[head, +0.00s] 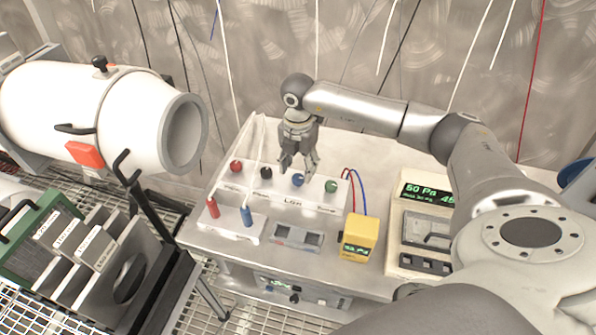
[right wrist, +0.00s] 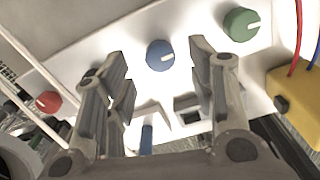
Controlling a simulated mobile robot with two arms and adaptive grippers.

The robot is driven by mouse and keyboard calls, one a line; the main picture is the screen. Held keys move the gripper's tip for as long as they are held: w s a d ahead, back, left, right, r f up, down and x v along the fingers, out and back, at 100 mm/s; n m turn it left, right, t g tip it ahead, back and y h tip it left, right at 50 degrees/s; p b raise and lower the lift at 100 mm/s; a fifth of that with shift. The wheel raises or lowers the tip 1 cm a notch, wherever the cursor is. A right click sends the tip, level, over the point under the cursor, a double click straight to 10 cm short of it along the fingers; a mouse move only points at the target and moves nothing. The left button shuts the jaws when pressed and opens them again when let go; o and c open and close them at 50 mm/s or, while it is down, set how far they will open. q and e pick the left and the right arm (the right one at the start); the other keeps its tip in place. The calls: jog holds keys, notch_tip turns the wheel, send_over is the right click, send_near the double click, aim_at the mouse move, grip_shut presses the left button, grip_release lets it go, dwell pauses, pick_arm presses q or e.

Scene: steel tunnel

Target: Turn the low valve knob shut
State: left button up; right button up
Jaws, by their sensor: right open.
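A white panel box (head: 292,199) on the bench carries a row of knobs: red (head: 236,167), black (head: 266,173), blue (head: 298,180) and green (head: 331,186). The small labels under the knobs are too blurred to read, so I cannot tell which is the low valve. My right gripper (head: 298,166) points down just above the blue knob, open and empty. In the right wrist view the blue knob (right wrist: 159,56) shows between the spread fingers, apart from both. Its white mark points right. The green knob (right wrist: 241,24) is to the right. My left gripper is not in view.
A yellow meter (head: 359,238) with red and blue wires stands at the panel's right front. A gauge unit (head: 424,230) is farther right. A white cylinder (head: 105,105) is at the left.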

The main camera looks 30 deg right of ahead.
aim_at(298, 177)
jog(key=shift+f, duration=1.65)
jog(key=c, duration=1)
